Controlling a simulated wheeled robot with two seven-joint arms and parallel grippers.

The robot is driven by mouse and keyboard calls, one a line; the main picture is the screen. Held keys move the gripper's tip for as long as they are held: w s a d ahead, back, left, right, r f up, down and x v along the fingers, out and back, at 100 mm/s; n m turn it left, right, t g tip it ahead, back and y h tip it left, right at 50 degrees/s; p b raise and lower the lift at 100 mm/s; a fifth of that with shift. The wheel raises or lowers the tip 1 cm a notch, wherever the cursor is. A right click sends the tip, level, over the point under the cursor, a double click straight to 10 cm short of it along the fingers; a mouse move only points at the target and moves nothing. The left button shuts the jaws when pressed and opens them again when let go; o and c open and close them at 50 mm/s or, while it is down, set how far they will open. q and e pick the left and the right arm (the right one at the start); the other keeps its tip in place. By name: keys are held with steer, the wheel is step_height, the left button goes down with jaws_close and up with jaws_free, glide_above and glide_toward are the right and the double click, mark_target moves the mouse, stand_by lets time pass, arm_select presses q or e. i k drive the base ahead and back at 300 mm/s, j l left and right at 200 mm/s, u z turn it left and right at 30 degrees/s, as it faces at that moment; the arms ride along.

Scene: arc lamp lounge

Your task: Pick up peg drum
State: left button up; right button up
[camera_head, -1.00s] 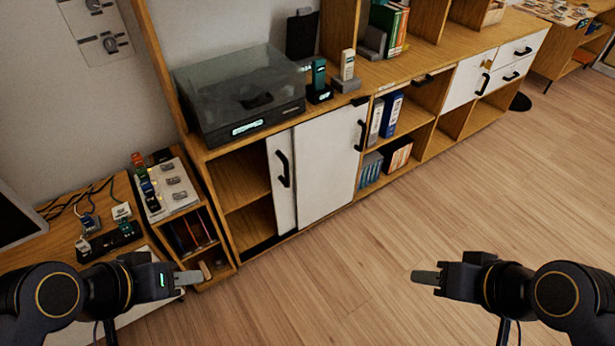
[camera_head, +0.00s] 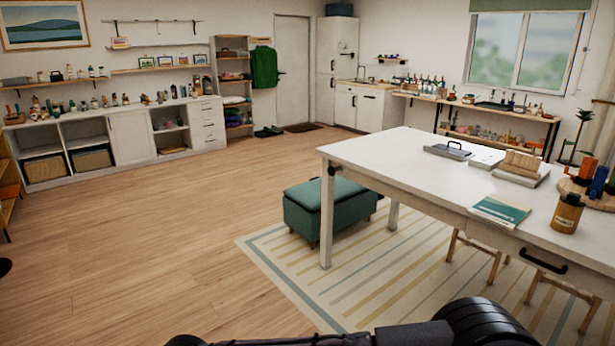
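A dark part of my own arm crosses the bottom edge, well apart from the table top. No gripper fingers can be made out in this view.
The white table (camera_head: 400,150) also bears a teal book (camera_head: 500,211), a wooden block stand (camera_head: 521,166) and a grey tray (camera_head: 447,151). A green ottoman (camera_head: 328,208) and a striped rug (camera_head: 375,290) lie near its legs. Wooden floor at left is clear.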

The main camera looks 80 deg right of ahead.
mark_target(566, 218)
steer(key=z, duration=4.35)
steer(key=i, duration=0.6)
steer(key=i+j, duration=0.15)
steer(key=i, duration=0.5)
steer(key=i+z, duration=0.1)
steer(key=i, duration=0.5)
steer(key=i+j, duration=0.2)
steer(key=i, duration=0.45)
steer(key=i+j+z, duration=0.1)
steer(key=i, duration=0.5)
